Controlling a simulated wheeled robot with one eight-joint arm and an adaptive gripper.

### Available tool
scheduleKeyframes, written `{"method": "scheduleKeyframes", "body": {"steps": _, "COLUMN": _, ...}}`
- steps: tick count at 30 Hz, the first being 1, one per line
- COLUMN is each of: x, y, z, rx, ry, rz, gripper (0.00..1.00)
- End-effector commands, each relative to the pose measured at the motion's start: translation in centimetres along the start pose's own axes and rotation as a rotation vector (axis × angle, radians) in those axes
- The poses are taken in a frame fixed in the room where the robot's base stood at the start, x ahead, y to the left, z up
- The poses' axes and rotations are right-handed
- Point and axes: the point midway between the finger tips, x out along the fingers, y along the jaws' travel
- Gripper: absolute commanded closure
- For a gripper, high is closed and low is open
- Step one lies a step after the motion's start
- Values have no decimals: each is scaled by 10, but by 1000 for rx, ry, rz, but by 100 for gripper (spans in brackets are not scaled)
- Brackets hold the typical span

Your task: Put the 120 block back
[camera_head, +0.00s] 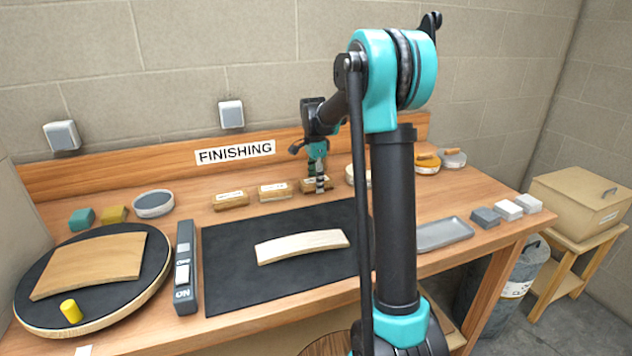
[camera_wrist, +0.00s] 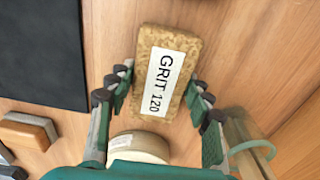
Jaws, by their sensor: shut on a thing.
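The 120 block (camera_wrist: 163,82) is a tan, cork-like block with a white label reading "GRIT 120". In the wrist view it lies lengthwise between the fingers of my gripper (camera_wrist: 156,92), which is shut on its two long sides. In the head view my gripper (camera_head: 319,172) points down at the back of the bench, over the right end of a row of blocks. The held block (camera_head: 316,185) is partly hidden there by the fingers. It looks at or just above bench level; I cannot tell whether it touches the wood.
Two similar labelled blocks (camera_head: 273,190) (camera_head: 229,199) stand to the left. A round tin (camera_wrist: 138,147) is close to the held block. A black mat (camera_head: 230,260) with a curved pale wood piece (camera_head: 300,246) lies in front. A grey tray (camera_head: 443,234) is at right.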

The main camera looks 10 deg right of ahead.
Motion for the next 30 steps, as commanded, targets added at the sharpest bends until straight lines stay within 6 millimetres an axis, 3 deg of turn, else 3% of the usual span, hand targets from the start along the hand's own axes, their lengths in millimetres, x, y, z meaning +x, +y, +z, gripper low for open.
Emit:
{"method": "scheduleKeyframes", "body": {"steps": 6, "x": 3, "y": 0, "z": 0, "rx": 0, "ry": 0, "rz": 0, "gripper": 81}}
{"method": "scheduleKeyframes", "body": {"steps": 7, "x": 2, "y": 0, "z": 0, "rx": 0, "ry": 0, "rz": 0, "gripper": 46}}
{"method": "scheduleKeyframes", "body": {"steps": 11, "x": 2, "y": 0, "z": 0, "rx": 0, "ry": 0, "rz": 0, "gripper": 30}}
{"method": "scheduleKeyframes", "body": {"steps": 23, "x": -3, "y": 0, "z": 0, "rx": 0, "ry": 0, "rz": 0, "gripper": 29}}
{"method": "scheduleKeyframes", "body": {"steps": 30, "x": -42, "y": 0, "z": 0, "rx": 0, "ry": 0, "rz": 0, "gripper": 29}}
